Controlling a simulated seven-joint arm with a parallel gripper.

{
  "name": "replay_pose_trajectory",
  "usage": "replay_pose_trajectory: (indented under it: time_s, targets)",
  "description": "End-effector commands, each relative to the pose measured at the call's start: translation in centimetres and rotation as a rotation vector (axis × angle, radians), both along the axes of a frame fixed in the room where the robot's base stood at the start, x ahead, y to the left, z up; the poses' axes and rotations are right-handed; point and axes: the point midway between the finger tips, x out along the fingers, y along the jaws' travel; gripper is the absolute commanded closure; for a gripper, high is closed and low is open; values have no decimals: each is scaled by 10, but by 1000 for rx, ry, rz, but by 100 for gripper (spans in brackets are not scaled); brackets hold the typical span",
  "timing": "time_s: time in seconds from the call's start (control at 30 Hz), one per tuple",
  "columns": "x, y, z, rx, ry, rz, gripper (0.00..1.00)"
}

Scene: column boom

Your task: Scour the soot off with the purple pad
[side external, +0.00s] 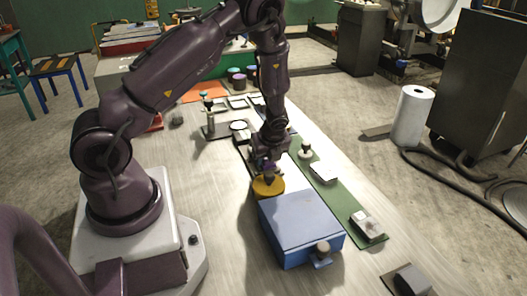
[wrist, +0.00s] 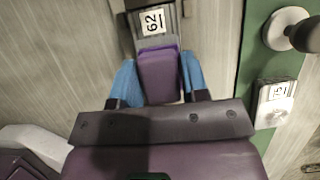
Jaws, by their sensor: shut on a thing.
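My gripper (wrist: 160,82) has blue fingers closed on the sides of a purple pad (wrist: 158,72). In the side external view, my gripper (side external: 268,172) points down over the pale work table, just above or behind a yellow round piece (side external: 268,187); the pad is too small to make out clearly there. In the wrist view, a grey block with a "62" label (wrist: 153,22) lies just beyond the pad; I cannot tell whether they touch. No soot mark can be made out in either view.
A blue box (side external: 300,228) stands close in front of my gripper. A green strip (side external: 345,205) to the right carries a knobbed piece (side external: 305,150) and white-topped blocks (side external: 324,172). A paper roll (side external: 411,116) stands far right.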

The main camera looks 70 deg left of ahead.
Motion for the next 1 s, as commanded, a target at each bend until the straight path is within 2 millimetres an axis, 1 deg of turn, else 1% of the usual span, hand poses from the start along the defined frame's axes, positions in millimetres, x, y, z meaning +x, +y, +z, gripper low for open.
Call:
replay_pose_trajectory:
  time_s: [0.03, 0.27, 0.33, 0.37, 0.4, 0.43, 1.0]
  targets:
    - [0, -5, 0, 0, 2, -4, 84]
    - [0, -26, 0, 0, 1, -3, 84]
    - [0, -26, 4, 0, 0, 1, 84]
    - [0, -26, 9, 0, -3, 2, 84]
    - [1, -26, 20, -1, -8, 3, 84]
    - [0, -26, 24, -1, -6, 3, 84]
    - [0, -26, 73, -1, -2, 1, 84]
